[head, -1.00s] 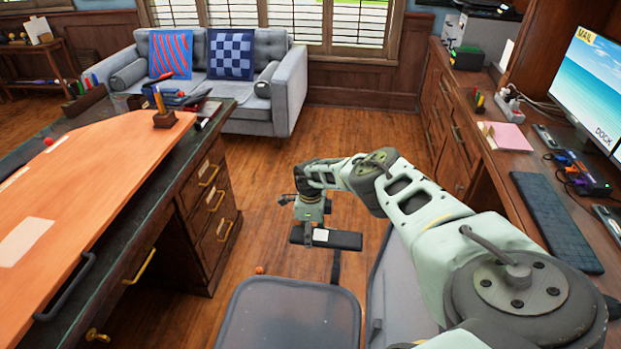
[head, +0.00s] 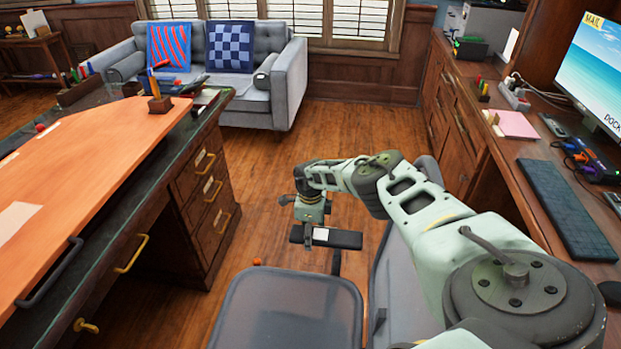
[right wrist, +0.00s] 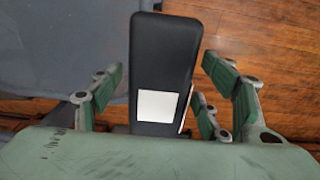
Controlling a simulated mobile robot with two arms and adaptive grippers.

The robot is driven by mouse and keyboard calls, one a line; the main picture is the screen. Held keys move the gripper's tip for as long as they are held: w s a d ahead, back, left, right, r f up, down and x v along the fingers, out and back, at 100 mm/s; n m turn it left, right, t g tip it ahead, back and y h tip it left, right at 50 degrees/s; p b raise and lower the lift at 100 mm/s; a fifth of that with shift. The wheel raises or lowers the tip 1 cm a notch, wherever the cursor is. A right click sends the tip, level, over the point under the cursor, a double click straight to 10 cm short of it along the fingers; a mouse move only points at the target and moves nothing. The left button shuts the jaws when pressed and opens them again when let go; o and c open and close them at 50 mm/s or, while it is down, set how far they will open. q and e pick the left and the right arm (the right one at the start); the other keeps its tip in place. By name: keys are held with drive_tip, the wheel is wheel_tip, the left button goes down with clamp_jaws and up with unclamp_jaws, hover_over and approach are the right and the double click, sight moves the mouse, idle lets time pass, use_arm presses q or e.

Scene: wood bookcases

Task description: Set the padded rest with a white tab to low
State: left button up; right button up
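The padded rest (head: 345,240) is a black pad on a dark post beside the grey chair seat. Its white tab (head: 320,234) faces up near the end under my right gripper (head: 308,226). In the right wrist view, the pad (right wrist: 165,50) and its white tab (right wrist: 158,105) lie between the green-padded fingers of my right gripper (right wrist: 163,80). The fingers are open, on both sides of the pad, with narrow gaps visible. The pad's near end is hidden by the gripper body. My left gripper is not in view.
The grey chair seat (head: 288,310) and a grey panel (head: 390,270) stand below my right arm. A wooden desk (head: 205,190) with drawers is on the left. A counter with a keyboard (head: 565,210) is on the right. Wood floor is clear behind the rest.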

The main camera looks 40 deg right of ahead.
drive_tip(key=shift+r, duration=0.2)
wheel_tip(320, 180, up, 12)
idle(0.7)
idle(0.4)
